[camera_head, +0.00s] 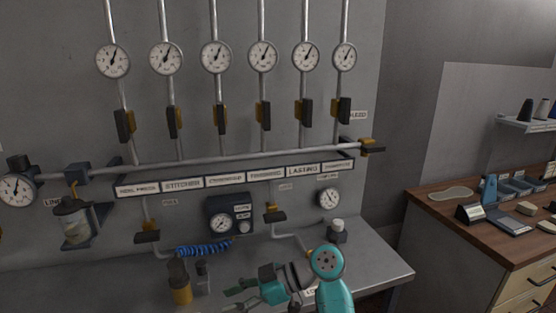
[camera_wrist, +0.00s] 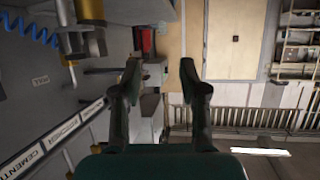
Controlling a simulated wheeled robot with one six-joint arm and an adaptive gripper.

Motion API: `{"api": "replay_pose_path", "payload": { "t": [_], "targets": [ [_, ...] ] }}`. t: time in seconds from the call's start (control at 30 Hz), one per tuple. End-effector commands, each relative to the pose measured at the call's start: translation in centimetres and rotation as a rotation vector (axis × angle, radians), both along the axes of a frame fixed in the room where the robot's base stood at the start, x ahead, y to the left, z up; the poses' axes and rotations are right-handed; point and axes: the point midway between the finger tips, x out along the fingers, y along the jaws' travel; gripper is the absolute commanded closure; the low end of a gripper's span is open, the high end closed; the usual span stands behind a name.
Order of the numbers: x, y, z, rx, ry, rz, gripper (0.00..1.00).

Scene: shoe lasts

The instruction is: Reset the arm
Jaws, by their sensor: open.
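My teal arm (camera_head: 330,285) shows at the bottom of the head view, in front of the grey bench. My gripper (camera_head: 231,299) points left there, low in the picture. In the wrist view my gripper (camera_wrist: 159,76) has its two dark fingers spread wide apart, with nothing between them. The gripper is open and empty. The lower part of the arm is cut off by the head view's bottom edge.
A grey wall panel carries several gauges (camera_head: 216,57), valves and a horizontal pipe (camera_head: 240,158). A blue coiled hose (camera_head: 205,249) and brass-coloured cylinder (camera_head: 181,284) are near the gripper. A wooden-topped cabinet (camera_head: 470,222) stands right. The bench's right end (camera_head: 385,265) is clear.

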Motion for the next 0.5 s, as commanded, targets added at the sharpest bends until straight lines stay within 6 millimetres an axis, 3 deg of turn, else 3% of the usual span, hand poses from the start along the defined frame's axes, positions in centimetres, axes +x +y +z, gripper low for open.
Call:
{"api": "replay_pose_path", "payload": {
  "t": [0.27,0.5],
  "targets": [
    [-0.3,-0.5,-3.3,-0.004,0.049,-0.101,0.57],
    [-1.0,-1.4,-7.7,-0.009,0.112,-0.242,0.57]
  ]
}}
